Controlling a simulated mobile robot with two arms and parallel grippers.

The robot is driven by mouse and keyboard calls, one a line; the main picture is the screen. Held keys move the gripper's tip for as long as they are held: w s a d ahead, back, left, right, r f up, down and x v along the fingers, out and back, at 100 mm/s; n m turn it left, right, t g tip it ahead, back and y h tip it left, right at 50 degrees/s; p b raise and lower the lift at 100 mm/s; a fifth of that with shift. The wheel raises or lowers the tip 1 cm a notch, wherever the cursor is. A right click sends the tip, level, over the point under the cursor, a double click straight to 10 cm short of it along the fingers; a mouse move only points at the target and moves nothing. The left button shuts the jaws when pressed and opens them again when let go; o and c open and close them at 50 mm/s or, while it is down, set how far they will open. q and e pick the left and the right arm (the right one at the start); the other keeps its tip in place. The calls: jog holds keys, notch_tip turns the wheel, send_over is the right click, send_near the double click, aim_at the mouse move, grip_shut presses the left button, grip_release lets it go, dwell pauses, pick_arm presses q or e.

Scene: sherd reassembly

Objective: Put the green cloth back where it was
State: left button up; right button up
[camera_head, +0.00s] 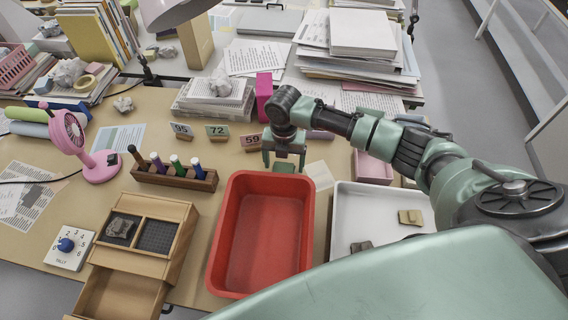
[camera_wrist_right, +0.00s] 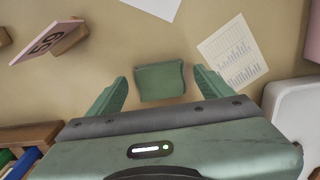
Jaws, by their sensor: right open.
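The green cloth (camera_wrist_right: 160,81) lies as a small folded square on the tan table. In the head view the cloth (camera_head: 284,167) shows just behind the red tub's far rim, partly below my gripper. My right gripper (camera_head: 284,158) is above the cloth, pointing down. In the wrist view my right gripper (camera_wrist_right: 160,88) has its fingers spread, one on each side of the cloth, with gaps between. Nothing is held. My left gripper is in neither view.
A red tub (camera_head: 262,235) stands in front of the cloth. A white tray (camera_head: 345,215) with sherds is to its right. Number cards (camera_head: 217,131) stand behind left, a pen rack (camera_head: 172,175) is left. A printed sheet (camera_wrist_right: 229,52) lies right of the cloth.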

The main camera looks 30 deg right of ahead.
aim_at(284, 166)
notch_tip(284, 166, up, 11)
jog(key=b, duration=0.1)
jog(key=shift+r, duration=0.2)
dwell(0.5)
